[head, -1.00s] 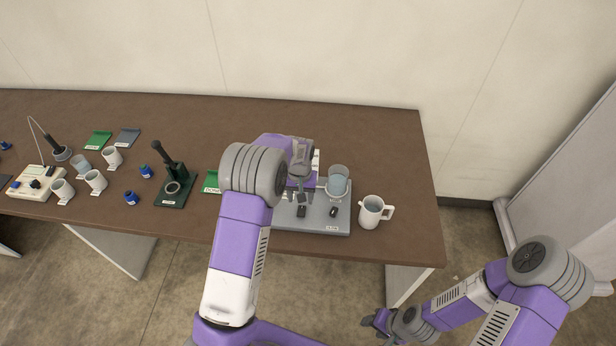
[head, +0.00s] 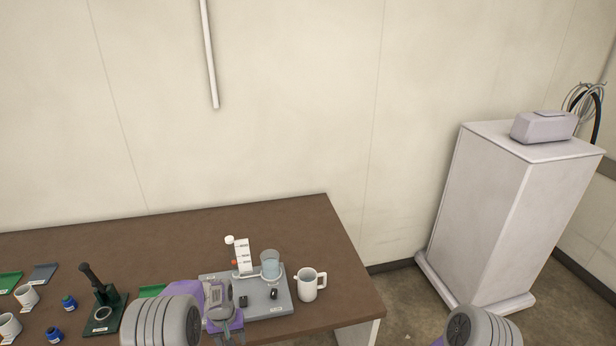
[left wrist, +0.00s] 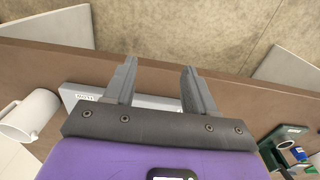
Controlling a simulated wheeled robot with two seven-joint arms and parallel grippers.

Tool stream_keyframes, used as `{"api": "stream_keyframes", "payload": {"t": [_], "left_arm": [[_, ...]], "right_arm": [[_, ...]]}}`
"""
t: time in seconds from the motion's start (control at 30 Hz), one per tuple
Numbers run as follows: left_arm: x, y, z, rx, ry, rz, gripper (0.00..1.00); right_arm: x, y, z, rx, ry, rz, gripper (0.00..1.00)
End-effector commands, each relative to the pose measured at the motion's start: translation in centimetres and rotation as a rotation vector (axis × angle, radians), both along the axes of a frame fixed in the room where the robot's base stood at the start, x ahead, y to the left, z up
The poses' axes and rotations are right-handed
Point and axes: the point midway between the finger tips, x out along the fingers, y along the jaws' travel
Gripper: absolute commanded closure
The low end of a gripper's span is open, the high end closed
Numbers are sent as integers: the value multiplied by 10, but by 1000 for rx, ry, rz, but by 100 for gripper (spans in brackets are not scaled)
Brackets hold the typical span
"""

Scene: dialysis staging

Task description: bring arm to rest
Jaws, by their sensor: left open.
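My left gripper (left wrist: 160,88) is open and empty in the left wrist view, above the front part of the table (left wrist: 60,62). In the head view my left arm comes in at the bottom, and its wrist partly covers the left front of the grey station base (head: 268,302). The base's edge also shows behind the fingers in the left wrist view. My right arm's elbow shows at the bottom right of the head view; its gripper is out of frame.
The station carries a clear cup of bluish liquid (head: 270,263) and a white labelled upright (head: 242,256). A white mug (head: 309,284) stands to its right. A dark green stand (head: 103,303) and white cups are at left. A tall white cabinet (head: 505,200) stands beyond the table's right end.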

Motion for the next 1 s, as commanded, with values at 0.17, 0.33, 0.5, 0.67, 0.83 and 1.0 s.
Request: {"api": "stream_keyframes", "payload": {"t": [0.17,0.33,0.5,0.67,0.83,1.0], "left_arm": [[-32,-13,-51,-51,6,-7,45],[-72,-33,-97,-109,4,-13,45],[-140,-66,-145,-196,1,-12,45],[-206,-101,-166,-277,-20,-3,45],[-243,-120,-166,-322,-42,4,45],[-251,-124,-163,-332,-52,7,45]], "right_arm": [[2,0,-10,-1,-3,-1,51],[1,0,-18,0,-2,-1,51],[1,0,-32,0,-1,0,51],[1,0,-43,0,-2,-1,51],[1,0,-49,0,-2,-1,51],[1,0,-49,0,-2,-1,51]]}}
